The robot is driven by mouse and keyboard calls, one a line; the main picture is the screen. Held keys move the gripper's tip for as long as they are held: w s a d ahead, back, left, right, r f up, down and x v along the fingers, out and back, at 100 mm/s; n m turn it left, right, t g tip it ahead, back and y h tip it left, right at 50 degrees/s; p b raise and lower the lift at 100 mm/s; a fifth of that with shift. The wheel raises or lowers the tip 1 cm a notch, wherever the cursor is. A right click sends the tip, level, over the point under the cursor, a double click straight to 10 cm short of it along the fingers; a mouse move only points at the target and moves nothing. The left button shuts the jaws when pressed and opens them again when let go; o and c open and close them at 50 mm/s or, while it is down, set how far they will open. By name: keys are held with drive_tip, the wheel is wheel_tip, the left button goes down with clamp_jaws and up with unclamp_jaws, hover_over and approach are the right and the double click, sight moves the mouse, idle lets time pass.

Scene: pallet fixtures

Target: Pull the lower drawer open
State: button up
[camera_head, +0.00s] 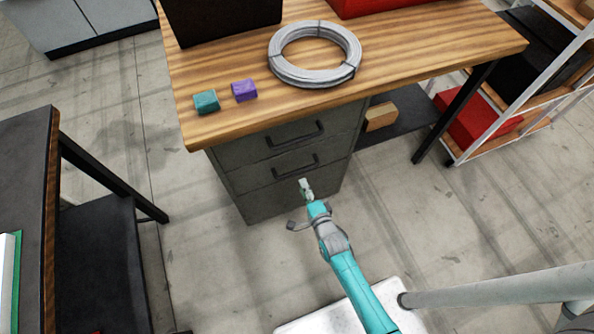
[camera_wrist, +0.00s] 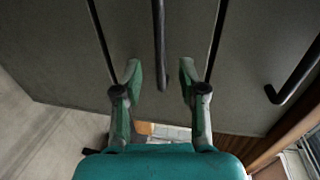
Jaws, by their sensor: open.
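The grey drawer unit (camera_head: 265,208) stands under the wooden table, and its drawers look shut. The lower drawer (camera_head: 262,176) has a dark bar handle (camera_head: 295,166), and the upper drawer (camera_head: 258,146) has a similar handle (camera_head: 295,134). My gripper (camera_head: 305,184) is in front of the unit, just below the lower handle in the head view. In the wrist view my gripper (camera_wrist: 160,78) is open and empty. The lower handle (camera_wrist: 159,45) lines up between its two fingers, with a gap on each side. The upper handle (camera_wrist: 295,72) is to the right there.
The wooden tabletop (camera_head: 400,50) overhangs the unit and holds a wire coil (camera_head: 313,77), a teal block (camera_head: 206,101) and a purple block (camera_head: 244,90). A dark table (camera_head: 28,160) stands at left, a shelf rack (camera_head: 490,118) at right. Floor before the drawers is free.

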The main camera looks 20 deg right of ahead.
sight(296, 171)
drive_tip(key=x, duration=0.8)
drive_tip(key=shift+w, duration=0.1)
clamp_jaws()
